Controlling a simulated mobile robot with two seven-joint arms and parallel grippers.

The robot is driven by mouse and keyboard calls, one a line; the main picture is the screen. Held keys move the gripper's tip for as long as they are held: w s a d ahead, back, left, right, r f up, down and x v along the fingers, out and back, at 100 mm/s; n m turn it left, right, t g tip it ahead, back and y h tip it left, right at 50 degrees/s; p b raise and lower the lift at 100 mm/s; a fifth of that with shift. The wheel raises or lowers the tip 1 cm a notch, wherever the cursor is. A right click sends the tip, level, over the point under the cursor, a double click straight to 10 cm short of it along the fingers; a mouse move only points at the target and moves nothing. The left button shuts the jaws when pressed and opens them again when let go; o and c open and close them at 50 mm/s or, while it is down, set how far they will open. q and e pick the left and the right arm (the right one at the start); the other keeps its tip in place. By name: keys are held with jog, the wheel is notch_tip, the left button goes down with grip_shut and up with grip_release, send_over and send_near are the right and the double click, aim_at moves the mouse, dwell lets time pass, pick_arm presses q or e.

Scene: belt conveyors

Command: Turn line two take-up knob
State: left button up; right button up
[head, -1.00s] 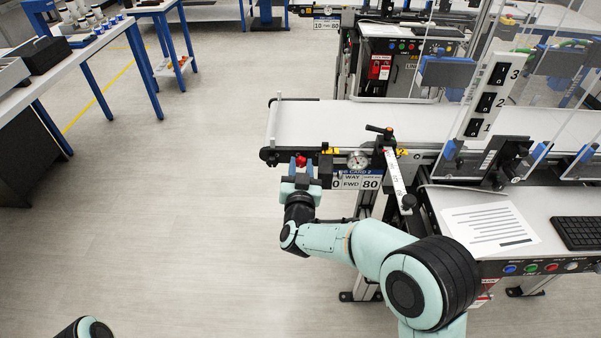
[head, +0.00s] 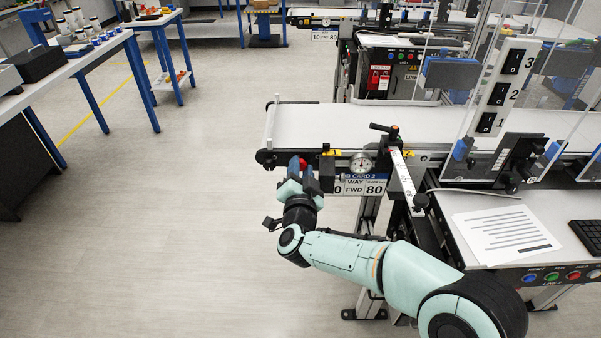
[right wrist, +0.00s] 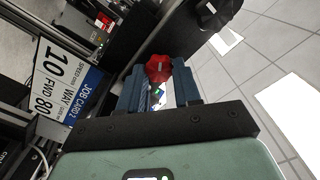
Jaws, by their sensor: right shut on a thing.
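The red take-up knob (head: 303,163) sits at the left end of the near conveyor, just below its belt. In the right wrist view the lobed red knob (right wrist: 158,68) shows between the blue fingertips. My right gripper (head: 304,177) is shut on the knob, its fingers on either side, and its wrist is tilted in the head view. It also shows in the right wrist view (right wrist: 160,84). The fingers hide part of the knob in the head view. My left gripper is not in view.
A job card (head: 363,184) and a round gauge (head: 361,164) sit right of the knob. A black-handled lever (head: 384,130) stands by the belt (head: 350,120). A panel with papers (head: 505,232) is at the right. The floor on the left is clear.

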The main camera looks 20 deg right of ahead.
dwell(0.3)
jog(key=o, duration=0.8)
jog(key=shift+s, duration=0.1)
jog(key=v, duration=1.3)
jog(key=shift+s, duration=0.15)
